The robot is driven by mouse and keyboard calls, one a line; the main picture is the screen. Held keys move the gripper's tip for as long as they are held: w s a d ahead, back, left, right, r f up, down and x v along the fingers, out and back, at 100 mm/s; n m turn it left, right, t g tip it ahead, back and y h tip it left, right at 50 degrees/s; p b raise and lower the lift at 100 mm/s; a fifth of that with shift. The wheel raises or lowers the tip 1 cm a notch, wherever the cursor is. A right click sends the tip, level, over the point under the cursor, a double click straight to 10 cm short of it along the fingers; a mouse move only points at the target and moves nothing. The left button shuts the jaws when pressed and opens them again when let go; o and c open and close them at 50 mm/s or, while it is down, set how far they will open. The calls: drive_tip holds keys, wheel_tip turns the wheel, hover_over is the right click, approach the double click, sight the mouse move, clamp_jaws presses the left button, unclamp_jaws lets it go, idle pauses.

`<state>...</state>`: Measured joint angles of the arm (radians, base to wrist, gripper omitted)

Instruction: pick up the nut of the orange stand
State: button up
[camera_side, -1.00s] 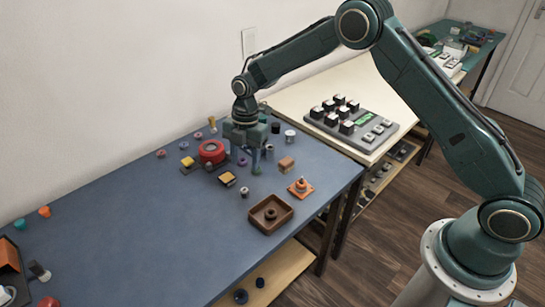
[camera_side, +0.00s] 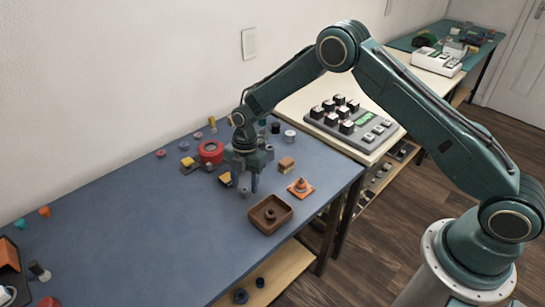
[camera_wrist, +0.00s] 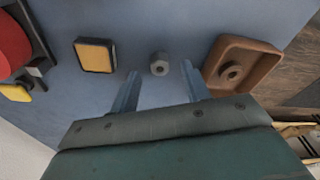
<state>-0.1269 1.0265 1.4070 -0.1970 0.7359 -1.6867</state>
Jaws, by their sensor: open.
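The orange stand (camera_side: 301,189) is a flat square plate with a cone-like post, lying near the right edge of the blue table in the side view. A small grey nut (camera_wrist: 160,64) sits on the table, apart from the stand; it also shows in the side view (camera_side: 245,193). My gripper (camera_wrist: 159,72) is open and empty, pointing down, with the nut appearing between its two fingertips in the wrist view. In the side view my gripper (camera_side: 247,184) is low over the table by the nut. I cannot tell the exact height left between them.
A brown tray (camera_side: 254,223) with a round piece inside stands close by, in front of the nut. A yellow-topped block (camera_wrist: 95,56) lies on the other side. A red round part (camera_side: 210,152) and several small parts lie behind. The table's left middle is clear.

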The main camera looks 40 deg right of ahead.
sight(245, 192)
drive_tip(key=shift+a+f, duration=0.15)
drive_tip(key=shift+f, duration=1)
clamp_jaws()
